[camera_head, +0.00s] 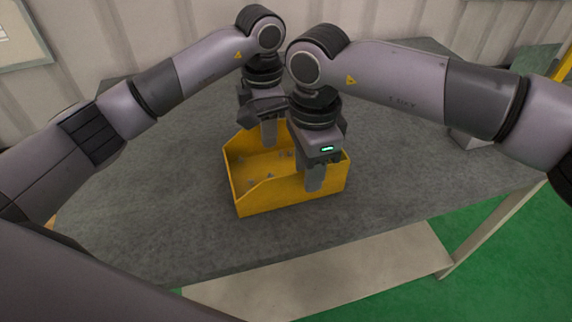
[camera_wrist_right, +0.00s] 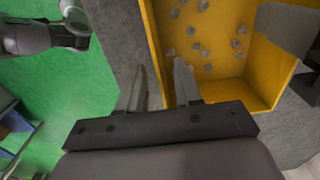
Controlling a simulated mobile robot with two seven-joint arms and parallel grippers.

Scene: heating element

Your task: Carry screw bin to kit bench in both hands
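The yellow screw bin (camera_head: 290,192) sits on the grey bench top (camera_head: 400,180). Several small grey screws lie inside it, and its yellow wall also shows in the right wrist view (camera_wrist_right: 152,40). My right gripper (camera_head: 315,180) is at the bin's near wall. In the right wrist view its two fingers (camera_wrist_right: 160,80) stand apart, one inside the bin and one outside, with the wall between them and a gap visible. My left gripper (camera_head: 269,135) is pointed down at the bin's far wall. Its finger gap is hidden.
The bench top is clear around the bin on the left and front. A grey object (camera_head: 468,138) stands on the right, partly behind my right arm. A pale lower shelf (camera_head: 340,265) and green floor (camera_head: 520,235) lie below the front edge. A corrugated wall stands behind.

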